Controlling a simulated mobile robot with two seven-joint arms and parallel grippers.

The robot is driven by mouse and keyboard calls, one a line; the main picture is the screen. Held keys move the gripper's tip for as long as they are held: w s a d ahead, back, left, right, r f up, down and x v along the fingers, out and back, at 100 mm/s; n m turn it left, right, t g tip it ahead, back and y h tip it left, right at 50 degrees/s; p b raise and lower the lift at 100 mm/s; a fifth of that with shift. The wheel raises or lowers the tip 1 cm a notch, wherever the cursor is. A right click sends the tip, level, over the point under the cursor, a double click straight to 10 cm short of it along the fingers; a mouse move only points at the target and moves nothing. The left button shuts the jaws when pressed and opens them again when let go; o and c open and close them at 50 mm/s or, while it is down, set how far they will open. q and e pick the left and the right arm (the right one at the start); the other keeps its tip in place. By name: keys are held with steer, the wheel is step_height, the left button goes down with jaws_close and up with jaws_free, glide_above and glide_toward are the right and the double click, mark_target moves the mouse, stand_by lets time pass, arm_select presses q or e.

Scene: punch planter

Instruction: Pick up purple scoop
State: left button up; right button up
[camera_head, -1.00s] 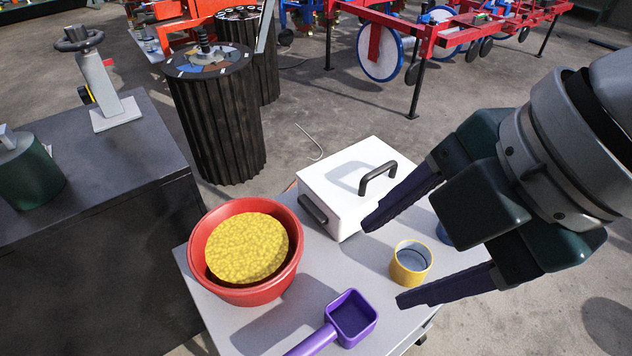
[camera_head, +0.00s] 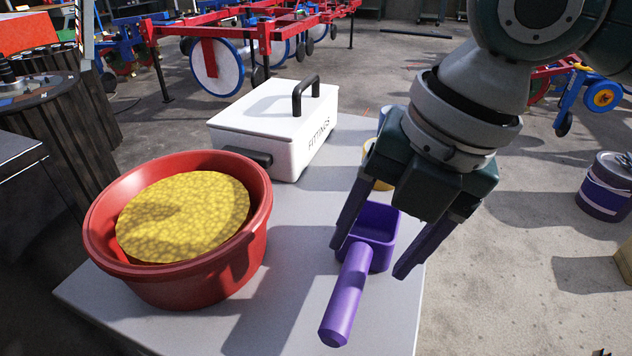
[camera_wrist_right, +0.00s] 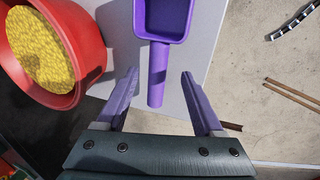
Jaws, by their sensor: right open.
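The purple scoop (camera_head: 349,290) lies on the grey table (camera_head: 300,235), its square cup towards the back and its handle towards the front. In the right wrist view the scoop (camera_wrist_right: 157,75) has its handle end between the two fingers, with a gap on each side. My right gripper (camera_head: 366,262) is open and empty. In the head view its left finger overlaps the scoop's cup and its right finger is to the right of it. I cannot tell its exact height above the scoop. My left gripper is not in view.
A red bowl (camera_head: 190,290) with yellow grainy contents (camera_head: 185,215) stands left of the scoop. A white box marked FITTINGS (camera_head: 265,125) with a black handle stands behind. A yellow cup (camera_head: 378,184) is partly hidden behind my right gripper. The table's right edge is close to the scoop.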

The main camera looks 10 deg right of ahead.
mark_target(357, 272)
steer(key=b+x, duration=0.1)
steer(key=x, duration=0.3)
steer(key=b+x, duration=0.1)
steer(key=x, duration=0.1)
steer(key=shift+s+a+b, duration=0.25)
steer(key=shift+a+b, duration=0.05)
steer(key=shift+a, duration=0.05)
steer(key=shift+r, duration=0.15)
steer(key=shift+c, duration=0.5)
steer(key=c, duration=0.9)
jaws_close()
